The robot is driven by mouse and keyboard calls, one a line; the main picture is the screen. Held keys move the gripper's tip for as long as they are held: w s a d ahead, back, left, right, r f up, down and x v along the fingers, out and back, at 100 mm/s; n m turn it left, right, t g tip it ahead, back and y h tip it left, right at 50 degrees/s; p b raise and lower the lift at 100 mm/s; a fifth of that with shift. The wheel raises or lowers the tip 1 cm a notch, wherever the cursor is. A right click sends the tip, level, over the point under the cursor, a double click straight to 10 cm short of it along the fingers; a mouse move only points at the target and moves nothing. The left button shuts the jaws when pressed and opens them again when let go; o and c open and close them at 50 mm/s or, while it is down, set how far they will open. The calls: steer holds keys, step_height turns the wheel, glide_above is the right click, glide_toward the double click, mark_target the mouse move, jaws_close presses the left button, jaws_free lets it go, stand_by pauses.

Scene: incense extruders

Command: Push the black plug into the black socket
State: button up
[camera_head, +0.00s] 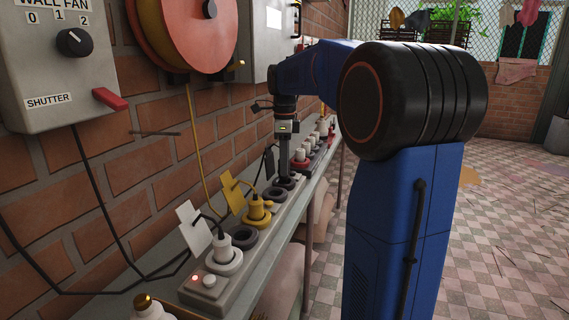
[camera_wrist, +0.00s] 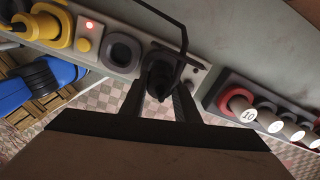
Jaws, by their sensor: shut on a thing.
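My gripper (camera_head: 286,178) is shut on the black plug (camera_wrist: 158,72), with one finger on each side of it. In the wrist view its fingertips (camera_wrist: 158,92) point at a grey power strip (camera_wrist: 88,43). The plug sits over a dark socket near the end of the strip, mostly hiding it. I cannot tell whether the plug is seated or just above the socket. A black cable (camera_wrist: 184,38) loops up from the plug. Another dark round socket (camera_wrist: 122,51), empty, lies beside it; it also shows in the head view (camera_head: 274,194).
A yellow plug (camera_head: 258,209) and a white plug (camera_head: 223,245) with hanging tags sit in sockets nearer the camera, with an empty dark socket (camera_head: 243,237) between them. A brick wall (camera_head: 110,165) runs behind the shelf.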

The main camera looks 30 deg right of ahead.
steer(key=shift+f, duration=1.3)
steer(key=o, duration=1.1)
step_height(320, 180, up, 17)
steer(key=shift+r, duration=0.2)
